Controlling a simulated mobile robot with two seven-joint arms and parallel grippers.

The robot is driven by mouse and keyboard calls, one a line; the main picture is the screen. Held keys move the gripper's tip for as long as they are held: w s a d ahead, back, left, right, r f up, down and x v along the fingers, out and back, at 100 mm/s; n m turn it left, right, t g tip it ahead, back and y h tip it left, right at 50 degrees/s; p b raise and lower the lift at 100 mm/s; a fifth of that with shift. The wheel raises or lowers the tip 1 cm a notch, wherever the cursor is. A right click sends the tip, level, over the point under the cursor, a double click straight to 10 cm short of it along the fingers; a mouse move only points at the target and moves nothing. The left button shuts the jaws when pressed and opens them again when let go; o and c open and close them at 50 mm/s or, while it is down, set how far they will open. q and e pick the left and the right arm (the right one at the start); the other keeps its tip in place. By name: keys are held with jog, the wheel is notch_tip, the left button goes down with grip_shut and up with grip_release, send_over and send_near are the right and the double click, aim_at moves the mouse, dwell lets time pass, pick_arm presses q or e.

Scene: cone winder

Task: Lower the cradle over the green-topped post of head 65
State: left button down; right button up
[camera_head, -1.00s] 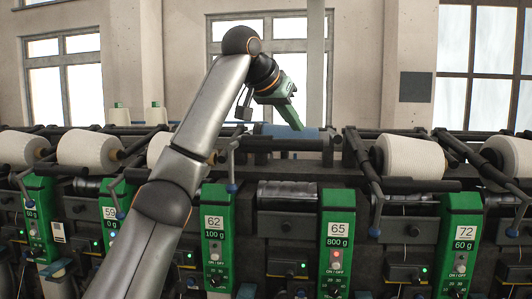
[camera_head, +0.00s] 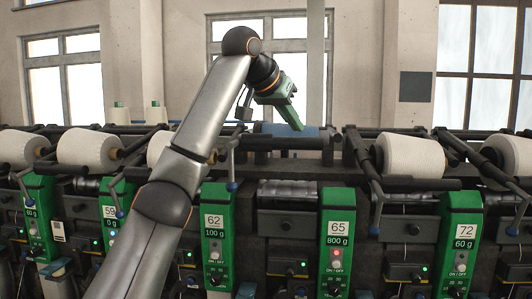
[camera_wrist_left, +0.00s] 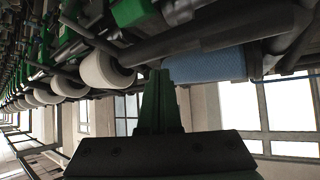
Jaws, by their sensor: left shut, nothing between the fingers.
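The green-topped post of head 65 (camera_head: 336,225) stands right of centre in the head view. Its label reads 65 and 800 g, with a red light below. The cradle appears to be the dark bar (camera_head: 280,144) by a blue cylinder (camera_head: 267,129), raised behind and left of this post. My left gripper (camera_head: 297,127) is shut and empty, pointing down in front of the blue cylinder. In the left wrist view the shut fingers (camera_wrist_left: 160,76) lie beside the blue cylinder (camera_wrist_left: 215,65); I cannot tell whether they touch. My right gripper is out of view.
Green posts of head 62 (camera_head: 213,235) and head 72 (camera_head: 462,235) stand on either side. A white cone (camera_head: 410,157) lies in the cradle to the right, with other white cones (camera_head: 88,149) to the left.

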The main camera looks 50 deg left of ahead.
aim_at(294, 142)
pick_arm(q)
jog(key=shift+f+b, duration=2.05)
jog(key=shift+f, duration=0.75)
jog(key=shift+s+d+r+p, duration=0.1)
jog(key=shift+s+r+p, duration=0.05)
jog(key=shift+r+p, duration=0.35)
notch_tip(294, 142, up, 6)
jog(key=s+d+p, duration=0.2)
jog(key=p, duration=0.1)
jog(key=shift+s+d+p, duration=0.15)
jog(key=shift+s+p, duration=0.25)
jog(key=shift+r, duration=0.1)
